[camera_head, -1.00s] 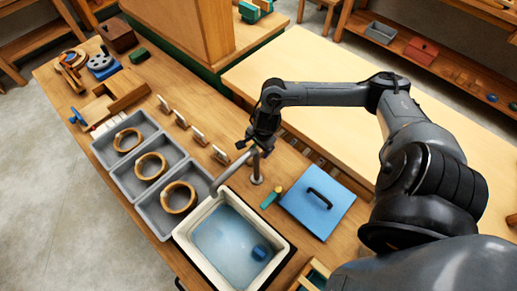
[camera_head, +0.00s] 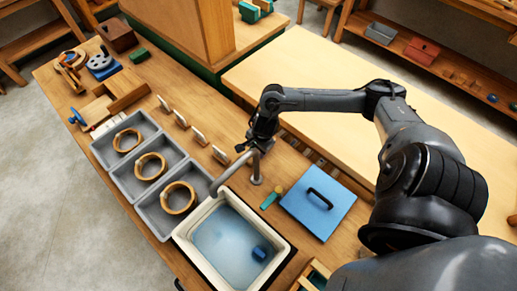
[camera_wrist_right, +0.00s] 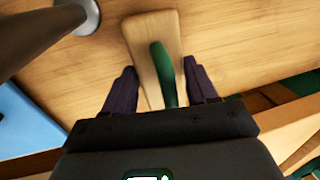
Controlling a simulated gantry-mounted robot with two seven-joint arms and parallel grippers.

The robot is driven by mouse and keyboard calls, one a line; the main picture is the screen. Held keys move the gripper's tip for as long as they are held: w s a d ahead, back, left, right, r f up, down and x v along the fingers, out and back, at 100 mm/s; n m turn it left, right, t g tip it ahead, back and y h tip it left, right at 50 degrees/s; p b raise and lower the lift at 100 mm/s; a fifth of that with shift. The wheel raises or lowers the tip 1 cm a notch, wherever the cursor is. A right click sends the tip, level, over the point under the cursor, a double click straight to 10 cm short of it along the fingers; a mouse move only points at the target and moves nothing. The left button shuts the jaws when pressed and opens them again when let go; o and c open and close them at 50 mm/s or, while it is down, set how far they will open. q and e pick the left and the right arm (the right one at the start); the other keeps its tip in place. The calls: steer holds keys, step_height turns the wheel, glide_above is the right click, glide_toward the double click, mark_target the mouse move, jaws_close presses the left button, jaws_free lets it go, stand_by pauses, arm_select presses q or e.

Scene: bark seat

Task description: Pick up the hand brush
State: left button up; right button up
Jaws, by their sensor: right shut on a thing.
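The hand brush, a pale wooden block (camera_wrist_right: 148,30) with a green arched handle (camera_wrist_right: 163,75), shows in the right wrist view between my fingers. My right gripper (camera_wrist_right: 161,92) is shut on the brush, with a dark finger on each side of the green handle. In the head view my right gripper (camera_head: 247,147) is low over the bench, just behind the grey tap, and the brush is hard to make out there. Whether the brush touches the bench is not clear. My left gripper is not in view.
A grey tap (camera_head: 256,168) stands close to my right gripper, beside a white basin (camera_head: 184,235) of water. A blue lidded panel (camera_head: 318,211) lies to the right. Grey trays (camera_head: 148,192) with wooden rings and several upright pale plates (camera_head: 199,136) stand to the left.

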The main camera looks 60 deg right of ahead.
steer(key=shift+r, duration=0.1)
steer(key=shift+r, duration=0.35)
step_height(320, 180, up, 3)
steer(key=shift+r+p, duration=0.1)
steer(key=shift+p, duration=0.2)
steer(key=s+d+r, duration=0.1)
steer(key=s+r, duration=0.1)
steer(key=s, duration=0.1)
steer(key=s+d+r+p, duration=0.1)
steer(key=s+d+r, duration=0.1)
steer(key=s, duration=0.2)
steer(key=s+d+r+p, duration=0.1)
steer(key=s+d+r, duration=0.1)
steer(key=s+r, duration=0.1)
steer(key=shift+s, duration=0.25)
